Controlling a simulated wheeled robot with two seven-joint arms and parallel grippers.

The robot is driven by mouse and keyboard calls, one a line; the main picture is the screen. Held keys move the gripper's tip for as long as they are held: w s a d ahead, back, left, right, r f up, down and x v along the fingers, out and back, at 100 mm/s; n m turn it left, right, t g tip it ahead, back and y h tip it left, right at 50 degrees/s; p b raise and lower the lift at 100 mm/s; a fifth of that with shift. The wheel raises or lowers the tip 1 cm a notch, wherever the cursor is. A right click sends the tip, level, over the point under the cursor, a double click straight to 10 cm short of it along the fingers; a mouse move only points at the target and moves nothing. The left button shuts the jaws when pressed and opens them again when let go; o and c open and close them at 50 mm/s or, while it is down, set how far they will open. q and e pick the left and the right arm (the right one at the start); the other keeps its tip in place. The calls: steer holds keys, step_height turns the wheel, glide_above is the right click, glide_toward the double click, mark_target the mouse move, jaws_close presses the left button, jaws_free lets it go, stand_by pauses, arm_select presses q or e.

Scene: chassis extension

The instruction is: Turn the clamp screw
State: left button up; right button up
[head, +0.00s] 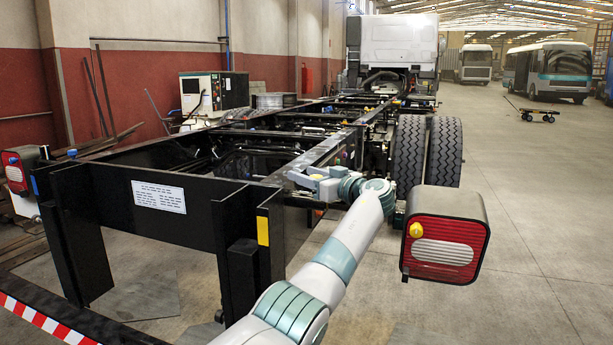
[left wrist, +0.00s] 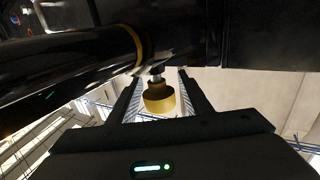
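The clamp screw (left wrist: 158,97) shows in the left wrist view as a brass-coloured knob on a short silver shank, under a dark part. My left gripper (left wrist: 160,84) has one finger on each side of the knob, with small gaps visible, so it looks open around it and not shut on it. In the head view my left gripper (head: 303,179) is at the inner side of the black chassis rail (head: 318,152). The screw cannot be made out there. My right gripper is not in view.
A thick black cylinder with a gold band (left wrist: 85,62) lies close beside the screw in the left wrist view. In the head view a red tail lamp (head: 443,246) stands right of my arm, and rear tyres (head: 446,152) are beyond. Open floor (head: 540,220) lies to the right.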

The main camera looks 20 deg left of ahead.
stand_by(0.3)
arm_select(q)
steer(key=v, duration=0.7)
steer(key=shift+d, duration=0.1)
steer(key=shift+s+d, duration=0.15)
stand_by(0.3)
